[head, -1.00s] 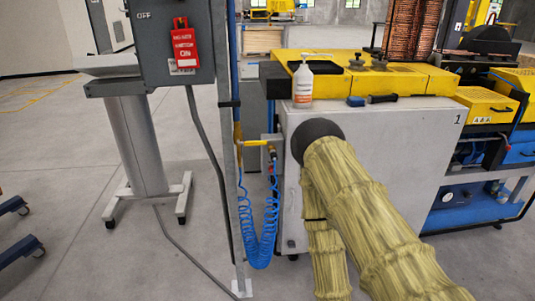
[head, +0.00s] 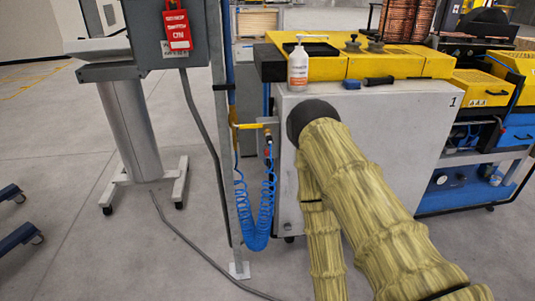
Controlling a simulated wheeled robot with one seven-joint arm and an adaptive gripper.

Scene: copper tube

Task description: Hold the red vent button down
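A yellow valve handle (head: 248,126) sits on the post beside the white machine cabinet. A small fitting (head: 268,138) is to its right, with a blue coiled air hose (head: 256,215) hanging below. A tiny reddish spot shows near this fitting, but it is too small to tell whether it is the red vent button. My arm, in a yellowish sleeve, reaches up from the lower right and ends in a dark round part in front of the cabinet, right of the fitting. My gripper's fingers do not show.
The white cabinet (head: 400,130) with yellow top covers (head: 400,64) stands behind my arm. A red lockout tag (head: 178,32) hangs on the grey box at upper left. A grey cable crosses the floor.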

